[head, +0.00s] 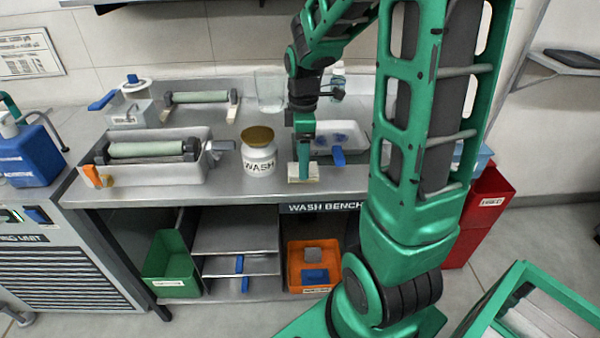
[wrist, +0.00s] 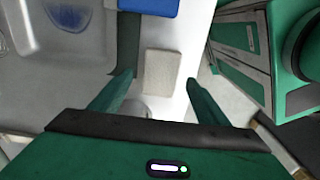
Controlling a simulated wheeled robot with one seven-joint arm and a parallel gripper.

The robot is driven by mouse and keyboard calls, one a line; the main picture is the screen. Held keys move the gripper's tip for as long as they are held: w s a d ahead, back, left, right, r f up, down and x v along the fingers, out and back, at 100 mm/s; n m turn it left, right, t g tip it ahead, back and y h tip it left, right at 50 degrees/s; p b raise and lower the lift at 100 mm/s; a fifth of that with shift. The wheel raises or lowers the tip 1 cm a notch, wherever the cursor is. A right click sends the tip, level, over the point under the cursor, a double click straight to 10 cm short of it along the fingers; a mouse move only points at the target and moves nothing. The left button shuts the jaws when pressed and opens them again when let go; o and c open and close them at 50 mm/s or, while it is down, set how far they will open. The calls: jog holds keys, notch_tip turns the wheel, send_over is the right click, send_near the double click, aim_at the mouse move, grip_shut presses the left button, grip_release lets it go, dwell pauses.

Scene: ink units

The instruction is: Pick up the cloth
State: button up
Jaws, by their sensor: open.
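The cloth (head: 308,178) is a small beige folded piece on the steel bench top near its front edge. In the wrist view the cloth (wrist: 161,76) lies flat as a pale rectangle between the fingers, with bare bench beside it. My gripper (head: 302,172) points down over the cloth in the head view and hides part of it. In the wrist view my gripper (wrist: 158,82) is open, one green finger on each side of the cloth. I see no finger closed on it. The exact height of the fingertips above the bench is hard to tell.
A white WASH jar (head: 259,158) stands left of my gripper. A pale tray (head: 352,133) with blue stains lies behind, its blue-handled tool (head: 338,157) close to the cloth on the right. A roller tray (head: 160,172) is farther left. Open shelves lie below the bench edge.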

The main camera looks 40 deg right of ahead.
jog(key=shift+f, duration=1.15)
jog(key=c, duration=1.2)
jog(key=shift+r, duration=0.15)
jog(key=shift+r, duration=0.6)
notch_tip(320, 180, up, 3)
jog(key=s+a+r, duration=0.1)
jog(key=a+r, duration=0.1)
jog(key=a, duration=0.1)
jog(key=s+a+r, duration=0.1)
jog(key=a+r, duration=0.1)
jog(key=a, duration=0.2)
jog(key=s+a+r, duration=0.1)
jog(key=a+r, duration=0.1)
jog(key=a, duration=0.2)
jog(key=shift+a+r, duration=0.15)
jog(key=shift+r, duration=0.15)
